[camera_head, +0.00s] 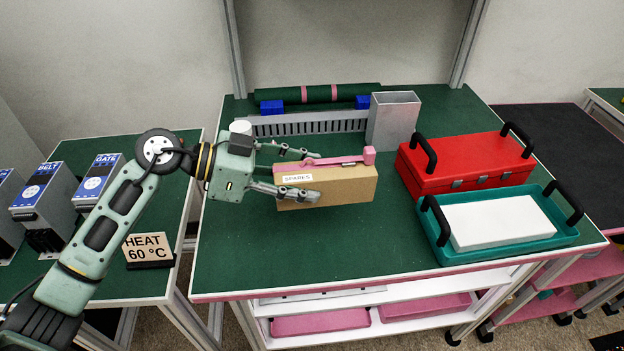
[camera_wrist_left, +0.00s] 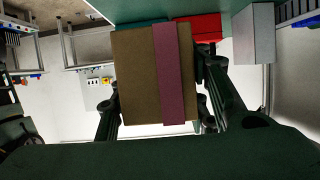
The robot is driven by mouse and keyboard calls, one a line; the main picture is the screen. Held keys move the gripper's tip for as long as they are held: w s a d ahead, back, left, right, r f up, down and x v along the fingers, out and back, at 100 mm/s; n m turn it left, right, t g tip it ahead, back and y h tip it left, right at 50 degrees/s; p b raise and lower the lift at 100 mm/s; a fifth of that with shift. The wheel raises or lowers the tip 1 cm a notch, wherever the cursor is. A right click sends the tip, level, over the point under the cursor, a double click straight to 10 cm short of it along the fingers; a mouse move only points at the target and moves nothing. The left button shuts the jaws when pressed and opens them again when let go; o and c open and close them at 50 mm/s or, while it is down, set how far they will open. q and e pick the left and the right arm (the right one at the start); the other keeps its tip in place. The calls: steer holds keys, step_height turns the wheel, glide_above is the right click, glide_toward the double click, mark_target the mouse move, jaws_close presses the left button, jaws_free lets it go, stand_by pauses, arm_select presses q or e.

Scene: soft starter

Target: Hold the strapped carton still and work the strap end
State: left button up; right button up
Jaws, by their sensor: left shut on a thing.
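The brown carton (camera_head: 340,190), labelled SPARES, is over the middle of the green table in the head view. I cannot tell whether it touches the tabletop. A pink strap (camera_head: 325,161) runs along its top, with a small pink block (camera_head: 369,155) at the right end. My left gripper (camera_head: 312,176) comes from the left and is shut on the carton, one finger on the near face, the other at the far side. In the left wrist view, the carton (camera_wrist_left: 134,78) sits between the fingers with the strap (camera_wrist_left: 171,75) across it. My right gripper is not in view.
A red case (camera_head: 465,165) and a teal tray (camera_head: 440,250) holding a white slab (camera_head: 498,222) stand to the right. A grey open box (camera_head: 393,120) and a slotted rack (camera_head: 310,123) with a dark green roll (camera_head: 320,94) are behind. The table's front is clear.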

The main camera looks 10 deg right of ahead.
arm_select(q)
steer(key=p, duration=0.1)
glide_above(267, 221)
steer(key=shift+w, duration=0.1)
stand_by(0.7)
steer(key=shift+d+f+b, duration=0.1)
steer(key=shift+f+b, duration=1.1)
steer(key=shift+f, duration=4.35)
steer(key=o, duration=1.5)
